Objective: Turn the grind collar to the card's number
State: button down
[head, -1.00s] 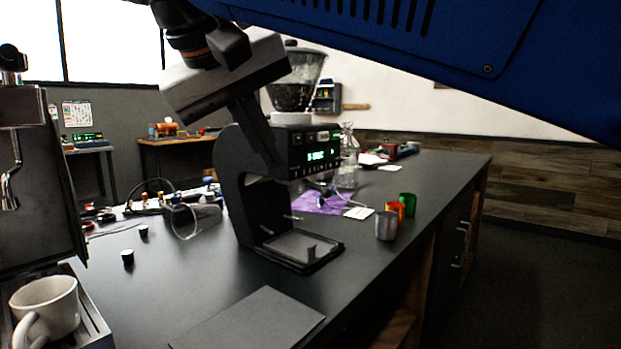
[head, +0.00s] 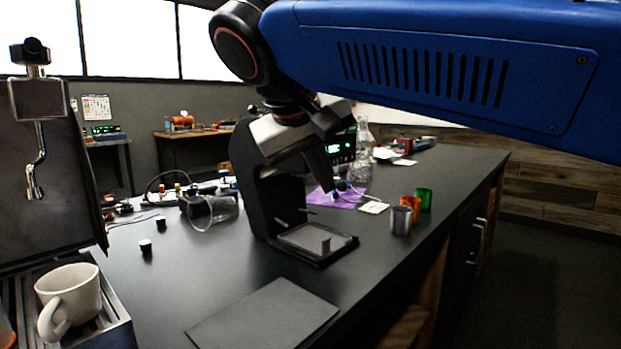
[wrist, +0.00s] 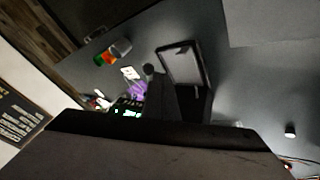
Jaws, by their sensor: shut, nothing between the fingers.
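My wrist and arm hide the hopper and the grind collar. A small white card (head: 373,207) lies flat on the counter right of the grinder; its print is too small to read. In the wrist view the grinder's base tray (wrist: 187,75) shows beyond the gripper.
Grey, orange and green cups (head: 401,220) stand near the counter's right edge. A purple cloth (head: 340,196) and a glass carafe (head: 362,150) lie behind. A dark flat mat (head: 263,314) lies in front. A white mug (head: 70,298) stands at left.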

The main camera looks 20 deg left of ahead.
jog(key=shift+w+d, duration=0.15)
jog(key=shift+d, duration=0.05)
dwell(0.3)
jog(key=shift+w+d+r+n+y, duration=0.1)
jog(key=shift+w+d+n+y, duration=0.15)
jog(key=shift+w+d+n, duration=0.15)
jog(key=shift+w+d+n+y, duration=0.15)
jog(key=shift+d+n+y, duration=0.15)
jog(key=shift+d, duration=0.2)
jog(key=w+d+n+y, duration=0.3)
jog(key=w+d+n, duration=0.1)
jog(key=w, duration=0.1)
jog(key=shift+w+g, duration=0.2)
jog(key=shift+g, duration=0.1)
